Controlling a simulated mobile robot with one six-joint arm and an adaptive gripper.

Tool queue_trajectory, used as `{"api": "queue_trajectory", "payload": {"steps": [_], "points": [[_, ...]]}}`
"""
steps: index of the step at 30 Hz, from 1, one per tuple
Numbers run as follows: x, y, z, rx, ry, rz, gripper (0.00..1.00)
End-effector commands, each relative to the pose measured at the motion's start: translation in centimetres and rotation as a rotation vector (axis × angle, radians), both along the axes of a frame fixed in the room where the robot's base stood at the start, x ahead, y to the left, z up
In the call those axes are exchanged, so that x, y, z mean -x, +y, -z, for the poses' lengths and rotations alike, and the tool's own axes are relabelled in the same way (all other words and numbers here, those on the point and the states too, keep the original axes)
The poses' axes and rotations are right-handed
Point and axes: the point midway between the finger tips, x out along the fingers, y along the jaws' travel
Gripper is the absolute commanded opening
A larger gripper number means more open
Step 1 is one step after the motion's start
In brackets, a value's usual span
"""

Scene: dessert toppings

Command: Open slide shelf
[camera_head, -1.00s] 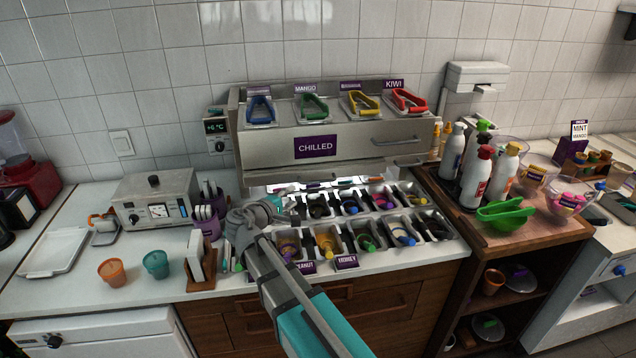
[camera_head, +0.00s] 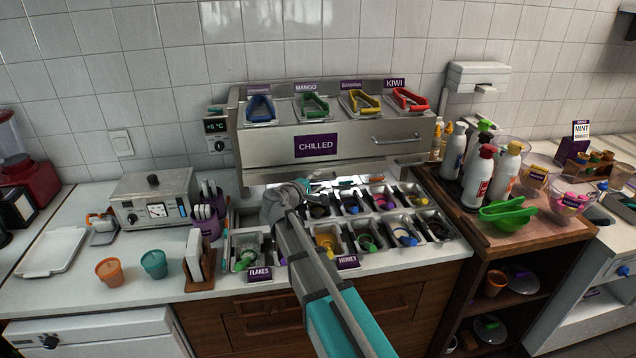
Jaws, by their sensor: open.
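The steel chilled unit (camera_head: 262,150) stands against the tiled wall, with a purple CHILLED label (camera_head: 316,146) and a bar handle (camera_head: 397,139) at the right of its front panel. Below it, the topping shelf (camera_head: 435,250) holds several steel bins with coloured utensils. My gripper (camera_head: 308,186) is above the back-left bins, close to the lower edge of the unit. It is open; its fingers are small and partly hidden by my wrist. I see nothing held in it, and cannot tell whether it touches anything. My arm hides some front-left bins.
Tongs in several colours, such as the green tongs (camera_head: 311,104), lie on top of the unit. A steel appliance (camera_head: 155,201), an orange cup (camera_head: 110,271) and a teal cup (camera_head: 154,264) stand left.

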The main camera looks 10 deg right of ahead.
Motion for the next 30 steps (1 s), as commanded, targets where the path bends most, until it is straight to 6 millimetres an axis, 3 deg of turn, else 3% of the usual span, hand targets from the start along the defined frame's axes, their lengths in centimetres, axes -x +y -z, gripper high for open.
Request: {"api": "queue_trajectory", "payload": {"steps": [12, 13, 21, 30], "points": [[-0.41, -0.47, 0.08, 0.0, 0.0, 0.001, 0.5], [-0.41, -0.47, 0.08, 0.0, 0.0, 0.001, 0.48], [-0.39, -0.47, 0.08, 0.0, 0.0, 0.001, 0.0], [-0.38, -0.66, 0.09, 0.0, 0.0, 0.0, 0.0]]}}
